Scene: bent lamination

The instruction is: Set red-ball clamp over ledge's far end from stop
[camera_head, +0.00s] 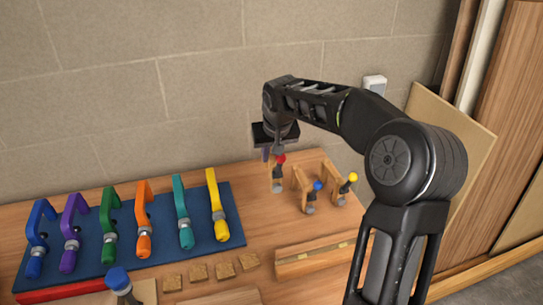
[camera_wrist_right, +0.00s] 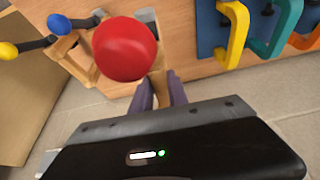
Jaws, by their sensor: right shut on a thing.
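My right gripper (camera_head: 267,152) reaches in from the right in the head view, above the back of the wooden table. It points down at the red-ball clamp, whose red ball (camera_head: 281,159) shows just below it. In the right wrist view the red ball (camera_wrist_right: 125,48) is large and close. The purple fingertips (camera_wrist_right: 160,92) are shut on a light wooden part (camera_wrist_right: 159,84) of this clamp; the ball hides some of it. A long wooden strip with a raised ledge (camera_head: 312,262) lies at the front. I cannot pick out the stop. My left gripper is out of view.
A blue-ball clamp (camera_head: 317,186) and a yellow-ball clamp (camera_head: 353,177) stand right of the red one. A blue board (camera_head: 160,223) holds several coloured clamps. Small wood blocks (camera_head: 223,271) and a blue-capped object (camera_head: 118,280) are at the front. A block wall stands behind.

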